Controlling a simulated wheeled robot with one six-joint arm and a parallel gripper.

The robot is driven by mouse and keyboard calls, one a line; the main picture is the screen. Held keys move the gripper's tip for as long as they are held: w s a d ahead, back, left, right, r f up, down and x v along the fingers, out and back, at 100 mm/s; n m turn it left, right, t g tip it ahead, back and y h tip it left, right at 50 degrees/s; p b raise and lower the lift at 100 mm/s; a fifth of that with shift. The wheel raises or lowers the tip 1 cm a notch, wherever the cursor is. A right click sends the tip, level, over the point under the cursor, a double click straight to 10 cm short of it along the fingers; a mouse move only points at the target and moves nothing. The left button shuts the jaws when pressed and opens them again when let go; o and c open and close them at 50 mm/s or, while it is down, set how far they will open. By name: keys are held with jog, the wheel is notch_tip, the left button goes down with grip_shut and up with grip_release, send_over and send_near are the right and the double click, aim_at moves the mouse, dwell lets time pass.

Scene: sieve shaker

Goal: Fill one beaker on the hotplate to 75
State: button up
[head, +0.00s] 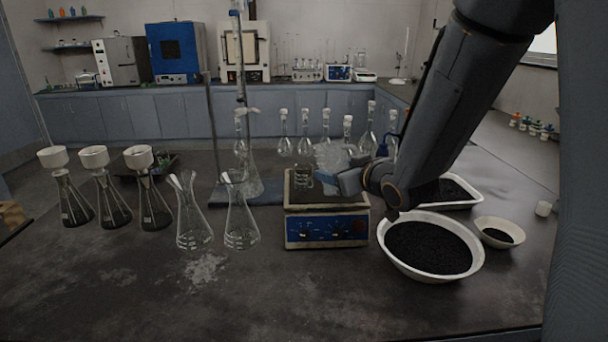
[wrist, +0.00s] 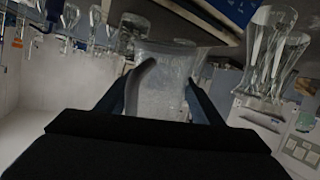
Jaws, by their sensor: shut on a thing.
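The hotplate (head: 327,231) has a blue front with knobs and stands mid-bench. A small glass beaker (head: 303,177) rests on its top plate, toward the left; its fill level is too small to read. My gripper (head: 348,181) is just above the right side of the hotplate, shut on a larger clear glass vessel (head: 333,158). The vessel is close to the small beaker and looks tilted. In the wrist view my gripper (wrist: 160,100) has a finger on each side of the clear vessel (wrist: 165,70), and the surroundings appear upside down. I cannot tell whether liquid is flowing.
Two empty conical flasks (head: 238,225) stand left of the hotplate, with several funnel-topped flasks (head: 153,208) farther left. A retort stand (head: 212,140) and volumetric flasks (head: 284,145) are behind. A bowl of black grains (head: 428,275) sits right, beneath my arm.

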jog(key=shift+s+d+f+m+t+y+b, duration=0.15)
jog(key=shift+f+t+b, duration=0.35)
jog(key=shift+b, duration=0.7)
jog(key=shift+s+d+f+m+t+y+b, duration=0.1)
jog(key=shift+d+f+m+t+y+b, duration=0.1)
jog(key=shift+f+b, duration=0.75)
jog(key=t+b, duration=0.1)
jog(key=b, duration=0.3)
jog(key=shift+s+d+y, duration=0.1)
jog(key=shift+d+y, duration=0.05)
jog(key=shift+y, duration=0.2)
jog(key=shift+s+m+t+b, duration=0.1)
jog(key=shift+m+t+b, duration=0.15)
jog(key=shift+t+b, duration=0.25)
